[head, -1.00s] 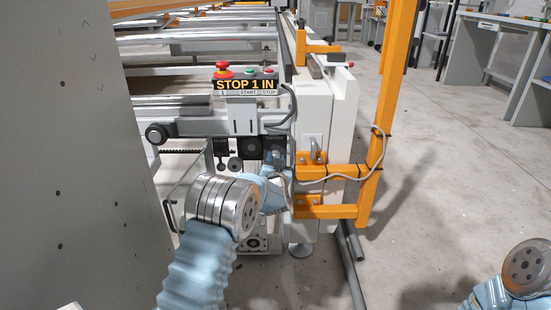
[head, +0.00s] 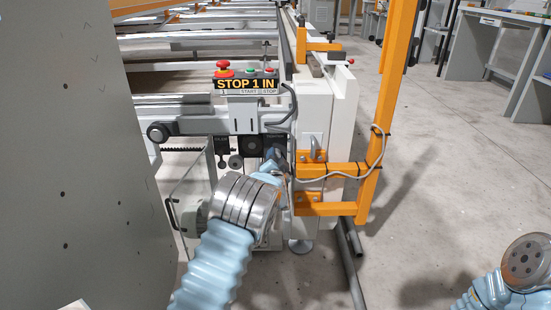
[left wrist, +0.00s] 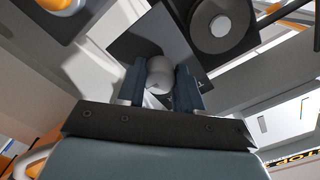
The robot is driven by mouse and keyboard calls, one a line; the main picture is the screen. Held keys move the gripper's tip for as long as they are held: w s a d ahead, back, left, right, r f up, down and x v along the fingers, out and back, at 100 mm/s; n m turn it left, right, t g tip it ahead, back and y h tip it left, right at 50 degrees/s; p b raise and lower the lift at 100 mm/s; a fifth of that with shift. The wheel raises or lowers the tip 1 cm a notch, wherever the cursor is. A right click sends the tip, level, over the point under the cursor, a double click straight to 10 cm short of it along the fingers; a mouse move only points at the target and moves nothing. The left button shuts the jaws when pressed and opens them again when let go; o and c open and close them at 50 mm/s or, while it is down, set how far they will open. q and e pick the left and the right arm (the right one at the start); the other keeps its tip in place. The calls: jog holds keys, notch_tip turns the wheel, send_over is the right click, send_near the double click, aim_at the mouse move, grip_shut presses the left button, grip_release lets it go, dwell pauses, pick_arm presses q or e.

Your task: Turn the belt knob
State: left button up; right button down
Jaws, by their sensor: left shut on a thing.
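A grey round knob (left wrist: 160,75) sits between the two dark blue fingers of my left gripper (left wrist: 159,84) in the left wrist view, with a finger against each side. I take it for the belt knob. In the head view my left gripper (head: 271,156) reaches the right end of the row of knobs under the machine's beam, and my wrist hides much of it. A second round knob on a black plate (left wrist: 220,25) is beside the held one; in the head view it is just left of my gripper (head: 250,146). My right gripper is out of view.
A control box with a red stop button (head: 223,70) and a "STOP 1 IN" sign (head: 246,85) stands above the knobs. An orange guard frame (head: 330,170) with a hanging cable is close on the right. A grey panel (head: 70,150) fills the left.

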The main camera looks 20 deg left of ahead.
pick_arm(q)
jog(key=shift+f, duration=0.25)
jog(key=o, duration=0.8)
jog(key=shift+o, duration=1.1)
jog(key=shift+r, duration=0.1)
jog(key=v, duration=1.4)
jog(key=shift+p, duration=0.4)
jog(key=shift+w+a, duration=0.1)
